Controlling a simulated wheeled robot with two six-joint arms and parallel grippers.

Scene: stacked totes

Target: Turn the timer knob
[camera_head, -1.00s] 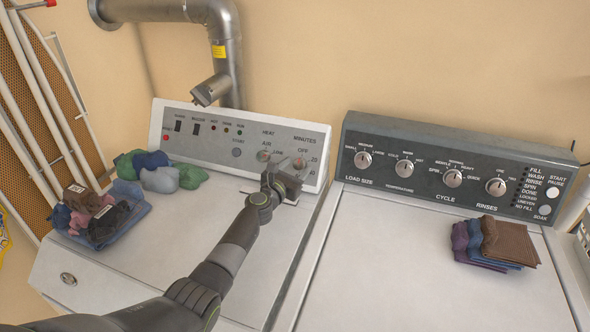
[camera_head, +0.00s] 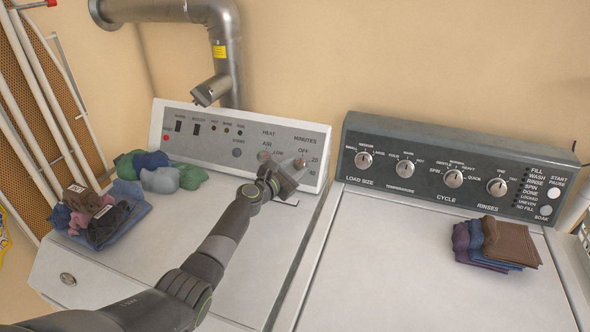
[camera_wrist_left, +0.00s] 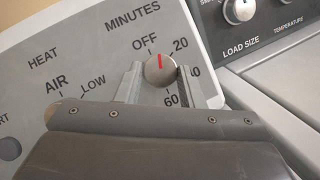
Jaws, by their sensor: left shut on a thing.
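The timer knob (camera_wrist_left: 160,69) is a round grey knob with a red mark, below the word MINUTES on the left machine's light panel. In the left wrist view its red mark points up, between OFF and 20. In the head view the knob (camera_head: 299,163) is partly hidden by my gripper. My left gripper (camera_wrist_left: 159,83) has one finger on each side of the knob and is shut on it. It also shows in the head view (camera_head: 293,170), tilted up against the panel. My right gripper is in neither view.
The heat knob (camera_head: 263,156) sits left of the timer knob. Bundled clothes (camera_head: 160,180) and folded cloths (camera_head: 105,220) lie on the left machine's top. The right machine's dark panel (camera_head: 425,178) is close by. Folded cloths (camera_head: 510,243) lie on its top.

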